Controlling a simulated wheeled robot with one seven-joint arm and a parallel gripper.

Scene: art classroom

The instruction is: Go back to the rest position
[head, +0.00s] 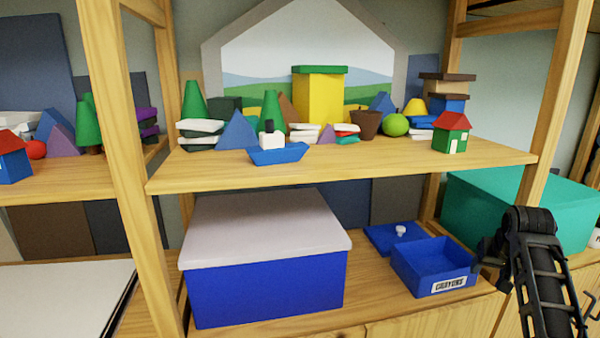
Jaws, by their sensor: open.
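My gripper (483,262) shows at the right of the head view, at the end of my black arm. It is small and dark here, and its jaws are open with nothing seen between them. It is beside the right edge of an open blue box labelled "CRAYONS" (407,281) on the lower shelf. I cannot tell whether it touches the box. The box looks empty inside. Its blue lid with a white knob (396,237) lies behind it on the shelf.
A large blue bin with a white lid (262,295) fills the lower shelf's left. A teal box (480,205) stands behind my arm. The upper shelf (340,168) above holds a toy boat (278,154), a small house (451,133), a yellow block (317,100) and other toys. Wooden posts flank the shelves.

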